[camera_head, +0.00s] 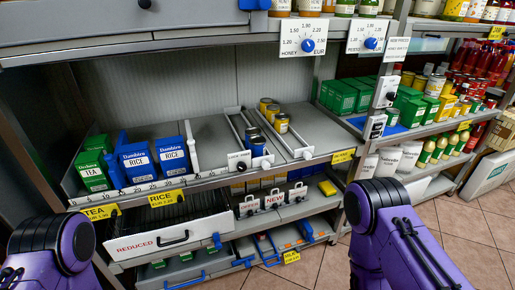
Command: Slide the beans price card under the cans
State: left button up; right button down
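Several cans stand on the middle shelf: yellow-topped cans (281,124) toward the back, and blue cans (258,148) nearer the front, between white sliding dividers. A yellow price card (343,156) sits on the shelf's front edge, right of the cans; its print is too small to read, so I cannot tell whether it is the beans card. Other yellow cards on the edge read TEA (100,212) and RICE (166,198). Another yellow card (291,257), illegible, is on a lower level. My purple arms show at the lower left and lower right; neither gripper is in view.
Blue rice boxes (137,160) and green tea boxes (93,172) stand on the shelf's left. White divider fronts with black knobs (239,161) flank the blue cans. Bare shelf shows between the rice boxes and the cans.

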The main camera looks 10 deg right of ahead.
aim_at(338, 157)
jog(key=k, duration=1.2)
jog(key=z, duration=0.95)
jog(key=i, duration=1.25)
jog(key=u, duration=0.35)
